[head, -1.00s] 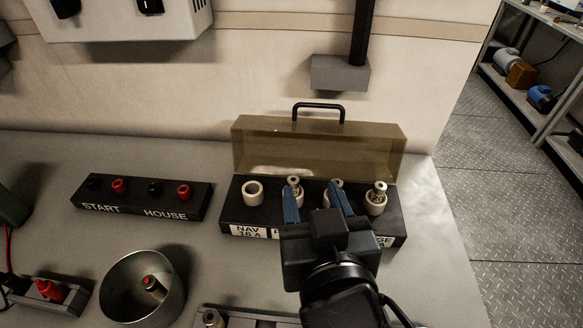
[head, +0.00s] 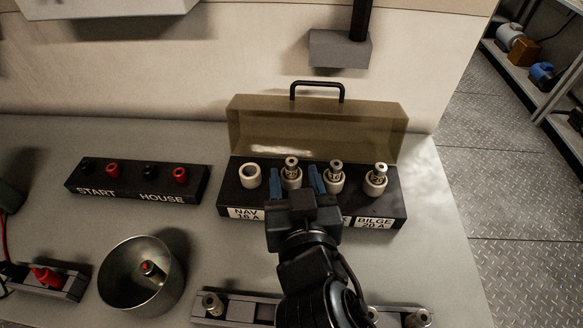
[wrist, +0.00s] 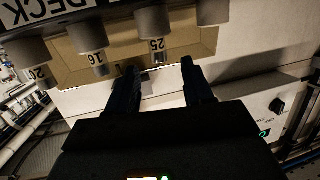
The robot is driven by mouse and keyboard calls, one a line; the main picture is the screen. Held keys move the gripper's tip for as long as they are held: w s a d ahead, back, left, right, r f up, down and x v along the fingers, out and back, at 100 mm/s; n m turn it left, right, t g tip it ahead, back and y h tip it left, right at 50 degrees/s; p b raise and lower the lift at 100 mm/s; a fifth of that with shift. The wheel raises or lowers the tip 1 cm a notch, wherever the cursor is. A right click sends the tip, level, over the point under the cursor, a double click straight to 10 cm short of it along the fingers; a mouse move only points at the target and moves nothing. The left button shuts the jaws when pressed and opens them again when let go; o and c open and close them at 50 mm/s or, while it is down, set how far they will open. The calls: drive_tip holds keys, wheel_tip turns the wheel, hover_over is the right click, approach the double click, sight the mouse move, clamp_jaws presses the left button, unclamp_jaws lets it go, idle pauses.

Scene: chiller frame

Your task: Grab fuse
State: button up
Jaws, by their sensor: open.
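A black fuse box (head: 228,195) stands on the bench with its clear brown lid (head: 315,130) raised. Its leftmost white socket (head: 250,177), by the NAV label, is empty. The other sockets hold fuses: one marked 25 (head: 291,166), one marked 16 (head: 335,170) and one marked 20 (head: 380,172). My gripper (head: 295,182) is open and empty, with its blue fingers left and right of the 25 fuse in the head view. In the wrist view the 25 fuse (wrist: 157,47) lies between and beyond the fingertips (wrist: 160,68); I cannot tell whether they reach it.
A metal bowl (head: 112,292) with a red-marked fuse (head: 150,270) inside stands at lower left. A START/HOUSE terminal block (head: 137,183) lies behind it. A grey rail with fuses (head: 235,308) lies at the front, partly hidden by my arm. A grey block (head: 340,48) hangs above the lid.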

sight(292, 165)
drive_tip(key=p+x, duration=0.1)
drive_tip(key=x, duration=0.4)
drive_tip(key=shift+w, duration=0.15)
drive_tip(key=shift+c, duration=0.2)
clamp_jaws()
